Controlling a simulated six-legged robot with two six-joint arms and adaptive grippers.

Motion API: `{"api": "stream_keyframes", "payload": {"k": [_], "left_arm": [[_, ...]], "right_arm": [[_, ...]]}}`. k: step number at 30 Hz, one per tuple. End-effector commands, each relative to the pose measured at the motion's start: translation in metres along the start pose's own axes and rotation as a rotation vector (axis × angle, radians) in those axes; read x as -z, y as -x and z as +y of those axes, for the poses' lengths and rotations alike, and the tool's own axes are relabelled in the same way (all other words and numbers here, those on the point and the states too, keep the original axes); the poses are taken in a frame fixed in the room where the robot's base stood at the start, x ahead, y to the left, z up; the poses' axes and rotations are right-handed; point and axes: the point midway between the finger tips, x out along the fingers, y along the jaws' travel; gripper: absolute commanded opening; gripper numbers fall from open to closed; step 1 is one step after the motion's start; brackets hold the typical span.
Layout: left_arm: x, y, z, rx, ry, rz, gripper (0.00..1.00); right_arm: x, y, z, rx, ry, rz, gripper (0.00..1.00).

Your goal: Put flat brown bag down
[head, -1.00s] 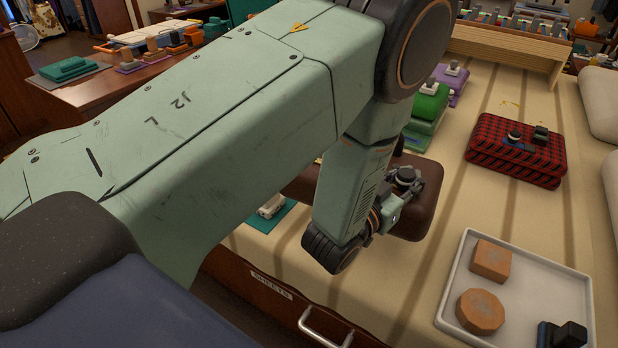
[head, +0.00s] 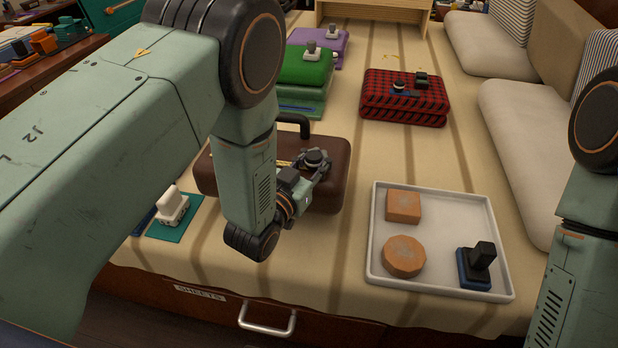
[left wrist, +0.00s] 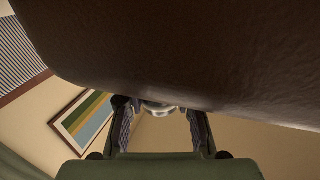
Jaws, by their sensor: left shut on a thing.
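In the left wrist view the bag (left wrist: 190,50) fills the upper part, and a pale round knob sits between the two fingers (left wrist: 160,112). I cannot tell whether the bag touches the bed. My right arm shows at the right edge; its gripper is out of view.
A white tray (head: 376,245) with two orange blocks and a dark stamp-like piece lies to the right. A red plaid case (head: 405,108), a green stack (head: 304,68) and a purple case (head: 320,42) are behind. A teal mat (head: 178,227) with a white piece is left.

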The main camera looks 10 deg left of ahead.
Motion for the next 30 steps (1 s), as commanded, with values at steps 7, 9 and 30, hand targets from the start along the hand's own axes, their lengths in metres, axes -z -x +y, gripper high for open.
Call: {"api": "stream_keyframes", "payload": {"k": [7, 9, 30], "left_arm": [[-0.016, -0.003, -0.001, -0.001, -0.004, 0.008, 0.00], [-0.022, -0.003, -0.001, 0.000, -0.004, 0.008, 0.00], [-0.056, -0.003, -0.001, 0.000, 0.000, 0.001, 0.26]], "right_arm": [[0.000, -0.008, 0.000, 0.000, 0.000, 0.000, 0.51], [0.000, -0.010, 0.000, 0.000, 0.000, 0.000, 0.51], [0.000, -0.023, 0.000, 0.000, 0.000, 0.001, 0.51]]}}
